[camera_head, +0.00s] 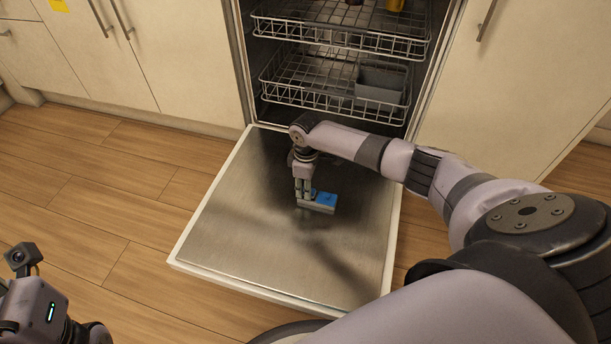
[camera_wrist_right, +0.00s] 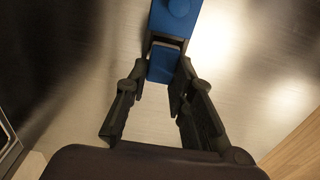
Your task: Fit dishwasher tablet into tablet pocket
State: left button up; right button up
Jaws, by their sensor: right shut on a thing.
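My right gripper (camera_head: 304,198) points down over the lowered dishwasher door (camera_head: 250,235). In the right wrist view its dark fingers (camera_wrist_right: 161,76) are closed on a small blue block, which I take to be the dishwasher tablet (camera_wrist_right: 161,66). Just beyond the tablet is a blue piece with a round knob (camera_wrist_right: 178,8).
The dishwasher stands open, with an upper rack (camera_head: 340,38) and a lower rack (camera_head: 310,88) holding a grey basket (camera_head: 381,82). Cabinets flank it. My right arm crosses the door's right side. The door's left and near parts are clear.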

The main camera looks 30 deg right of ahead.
jog(key=o, duration=0.9)
jog(key=shift+o, duration=0.4)
jog(key=o, duration=0.3)
jog(key=shift+o, duration=0.2)
